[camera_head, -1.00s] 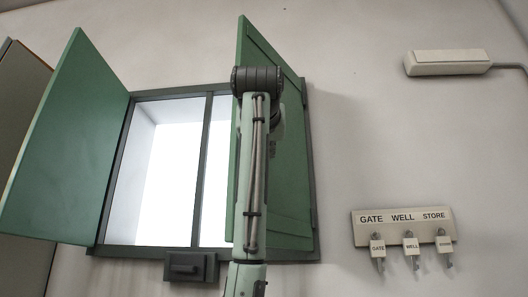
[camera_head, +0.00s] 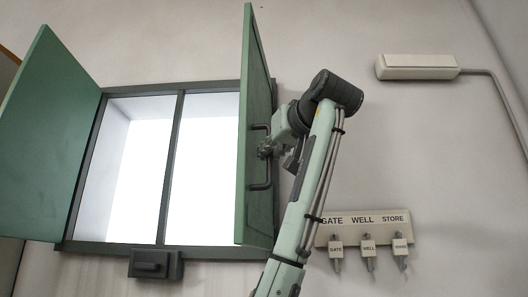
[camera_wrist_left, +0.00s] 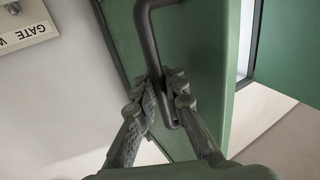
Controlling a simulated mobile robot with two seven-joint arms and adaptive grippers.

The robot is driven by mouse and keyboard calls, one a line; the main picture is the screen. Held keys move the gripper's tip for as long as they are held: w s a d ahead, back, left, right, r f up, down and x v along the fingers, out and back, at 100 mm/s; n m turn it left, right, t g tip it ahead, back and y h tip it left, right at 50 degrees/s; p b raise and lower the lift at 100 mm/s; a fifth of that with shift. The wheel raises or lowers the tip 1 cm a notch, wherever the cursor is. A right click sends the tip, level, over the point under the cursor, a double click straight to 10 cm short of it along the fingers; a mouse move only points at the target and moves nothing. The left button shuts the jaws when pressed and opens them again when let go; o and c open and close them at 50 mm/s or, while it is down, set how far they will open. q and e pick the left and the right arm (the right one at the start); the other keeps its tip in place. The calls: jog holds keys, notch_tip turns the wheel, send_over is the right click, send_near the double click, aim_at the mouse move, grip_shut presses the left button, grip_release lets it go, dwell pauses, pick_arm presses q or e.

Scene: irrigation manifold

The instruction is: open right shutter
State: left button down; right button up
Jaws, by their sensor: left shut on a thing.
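The green right shutter (camera_head: 256,120) stands swung out from the window, seen nearly edge-on in the head view, with its opening uncovered. Its dark bar handle (camera_head: 264,182) is on the face toward my arm. My left gripper (camera_head: 266,149) is shut on the handle. In the left wrist view, the fingers of the gripper (camera_wrist_left: 164,92) close around the lower part of the handle (camera_wrist_left: 147,38), against the green shutter panel (camera_wrist_left: 205,60). My right gripper is in neither view.
The left shutter (camera_head: 50,140) stands open at the left. A dark latch block (camera_head: 155,264) sits below the window frame (camera_head: 168,170). Right of my arm are a labelled key rack (camera_head: 375,220) and a pale wall lamp (camera_head: 418,68) with a conduit.

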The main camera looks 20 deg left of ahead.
pick_arm(q)
jog(key=shift+d+f, duration=0.1)
jog(key=shift+d, duration=0.15)
jog(key=c, duration=2)
grip_release()
jog(key=o, duration=0.4)
jog(key=shift+s, duration=0.2)
jog(key=shift+w, duration=0.1)
jog(key=v, duration=1.2)
jog(key=shift+r, duration=0.2)
